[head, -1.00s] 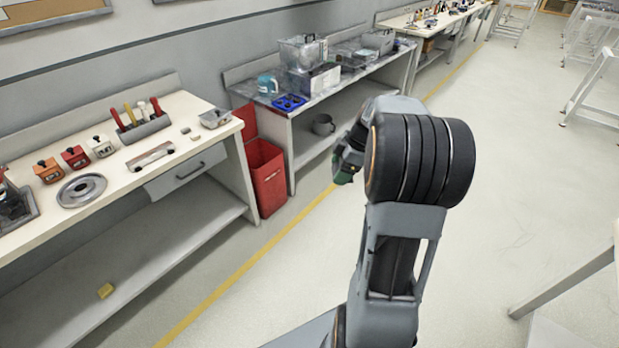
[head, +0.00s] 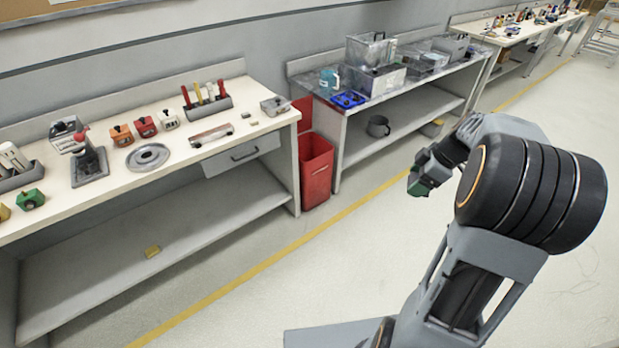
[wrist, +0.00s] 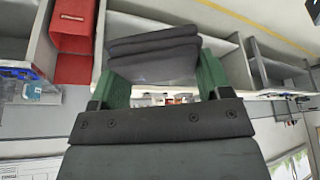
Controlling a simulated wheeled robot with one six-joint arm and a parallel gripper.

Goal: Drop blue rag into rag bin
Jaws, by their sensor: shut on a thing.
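The red rag bin (head: 316,172) stands on the floor in the gap between two benches, its top open and a red panel raised behind it. It also shows in the wrist view (wrist: 76,35) at upper left. My gripper (head: 422,182) is out over the floor, to the right of the bin and apart from it. In the wrist view its green fingers (wrist: 160,78) are shut on a dark, folded, layered bundle, which I take for the blue rag (wrist: 153,45). It looks dark slate here. In the head view the rag is hidden or too small to tell.
The farther bench (head: 415,92) holds clear boxes, a blue tray (head: 348,99) and a mug below. The floor by the yellow line (head: 262,267) is clear.

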